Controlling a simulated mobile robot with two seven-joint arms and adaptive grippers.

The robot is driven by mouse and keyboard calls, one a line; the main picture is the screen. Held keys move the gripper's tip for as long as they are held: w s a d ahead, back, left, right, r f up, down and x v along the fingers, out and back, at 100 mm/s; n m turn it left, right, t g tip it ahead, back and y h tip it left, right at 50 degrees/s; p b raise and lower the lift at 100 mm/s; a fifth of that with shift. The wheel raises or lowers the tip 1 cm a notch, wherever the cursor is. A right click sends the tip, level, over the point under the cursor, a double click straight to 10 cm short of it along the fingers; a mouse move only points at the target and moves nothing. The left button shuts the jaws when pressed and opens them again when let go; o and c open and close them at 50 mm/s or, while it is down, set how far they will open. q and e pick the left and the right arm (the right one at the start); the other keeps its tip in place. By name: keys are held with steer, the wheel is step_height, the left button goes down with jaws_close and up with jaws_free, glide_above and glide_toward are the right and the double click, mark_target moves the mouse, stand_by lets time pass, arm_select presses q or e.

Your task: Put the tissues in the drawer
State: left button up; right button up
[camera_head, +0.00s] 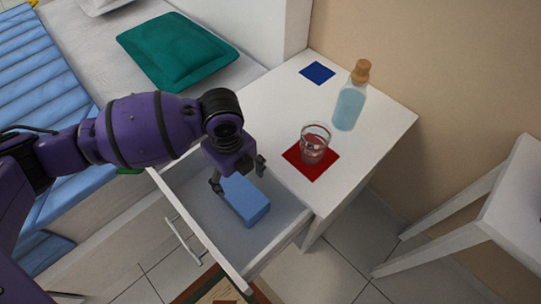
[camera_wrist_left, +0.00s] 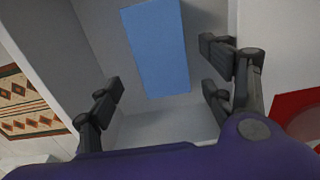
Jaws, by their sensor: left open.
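The tissues, a plain blue box (camera_head: 246,201), lie inside the open drawer (camera_head: 181,197) of the white nightstand. The box also shows in the left wrist view (camera_wrist_left: 157,47), resting on the drawer floor (camera_wrist_left: 165,123). My left gripper (camera_head: 238,176) is over the drawer, just above the box in the head view. Its fingers are spread and empty in the left wrist view (camera_wrist_left: 162,95), with the box beyond them and a gap between. Part of the box is hidden behind the gripper in the head view. My right gripper is not in view.
On the nightstand top (camera_head: 270,110) stand a glass (camera_head: 314,143) on a red mat (camera_head: 323,171) and a corked bottle (camera_head: 349,106). A blue mat (camera_head: 317,73) lies bare. A bed with a green pillow (camera_head: 178,50) is at left, a white table (camera_head: 515,215) at right.

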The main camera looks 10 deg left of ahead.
arm_select(q)
steer(key=shift+r+p, duration=0.35)
steer(key=shift+r, duration=1.15)
